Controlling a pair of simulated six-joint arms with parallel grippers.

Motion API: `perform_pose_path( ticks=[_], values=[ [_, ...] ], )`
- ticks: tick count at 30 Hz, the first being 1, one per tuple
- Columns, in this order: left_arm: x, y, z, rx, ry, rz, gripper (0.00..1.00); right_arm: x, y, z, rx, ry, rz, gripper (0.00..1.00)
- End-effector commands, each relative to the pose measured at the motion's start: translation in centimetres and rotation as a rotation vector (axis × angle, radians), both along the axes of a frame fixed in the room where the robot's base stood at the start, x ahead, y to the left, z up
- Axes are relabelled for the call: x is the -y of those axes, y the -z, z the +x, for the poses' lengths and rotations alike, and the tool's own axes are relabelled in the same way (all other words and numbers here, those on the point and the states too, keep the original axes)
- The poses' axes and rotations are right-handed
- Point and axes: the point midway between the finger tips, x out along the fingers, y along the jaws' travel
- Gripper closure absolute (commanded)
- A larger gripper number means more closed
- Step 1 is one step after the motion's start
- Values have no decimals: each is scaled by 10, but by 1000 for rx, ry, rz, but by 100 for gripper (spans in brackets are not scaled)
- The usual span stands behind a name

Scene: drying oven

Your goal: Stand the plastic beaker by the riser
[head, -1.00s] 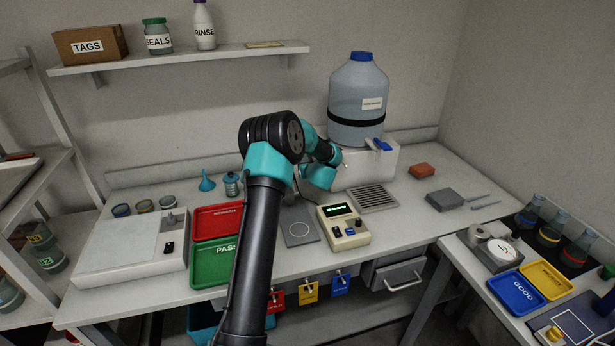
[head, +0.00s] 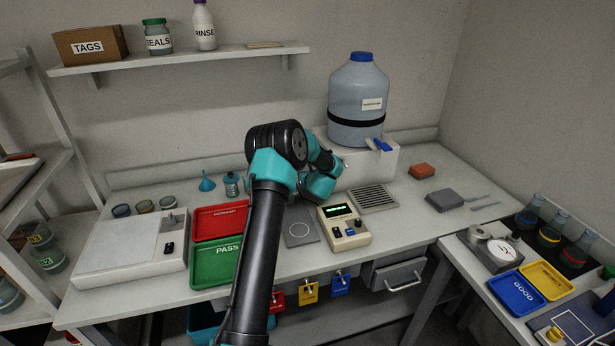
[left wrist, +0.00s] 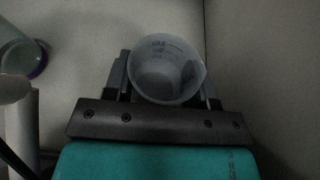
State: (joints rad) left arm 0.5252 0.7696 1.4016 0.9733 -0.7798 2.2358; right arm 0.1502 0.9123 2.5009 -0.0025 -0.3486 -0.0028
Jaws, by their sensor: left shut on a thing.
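The plastic beaker (left wrist: 165,68) is translucent with dark graduation marks. In the left wrist view I look down into its open mouth. My left gripper (left wrist: 163,82) is shut on it, one finger at each side. In the head view my own arm hides the beaker and the fingers. The white block under the big blue-capped carboy looks like the riser (head: 383,167). My left wrist is in front of and left of this block. I cannot tell whether the beaker touches the bench. My right gripper is in neither view.
The carboy (head: 358,100) has a blue tap (head: 379,145) overhanging the bench. A slotted grate (head: 373,198), a beige meter (head: 343,228) and a grey plate (head: 300,229) lie near my wrist. A red block (head: 422,171) sits farther right, with some bare bench around it.

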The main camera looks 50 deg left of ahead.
Motion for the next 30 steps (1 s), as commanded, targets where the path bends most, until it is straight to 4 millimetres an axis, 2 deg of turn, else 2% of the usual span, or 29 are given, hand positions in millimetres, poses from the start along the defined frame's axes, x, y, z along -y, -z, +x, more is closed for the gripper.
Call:
perform_pose_path(
  ticks=[2,3,10,20,26,30],
  values=[
    [0,2,0,0,0,0,77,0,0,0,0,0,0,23],
    [0,2,0,0,0,0,46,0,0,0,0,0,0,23],
    [0,2,0,0,0,0,24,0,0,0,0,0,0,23],
    [0,-1,0,0,0,0,23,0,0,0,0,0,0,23],
    [14,-7,-6,-2,2,-1,23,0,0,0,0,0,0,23],
    [33,-16,-15,-1,2,-1,23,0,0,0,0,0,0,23]
  ],
)
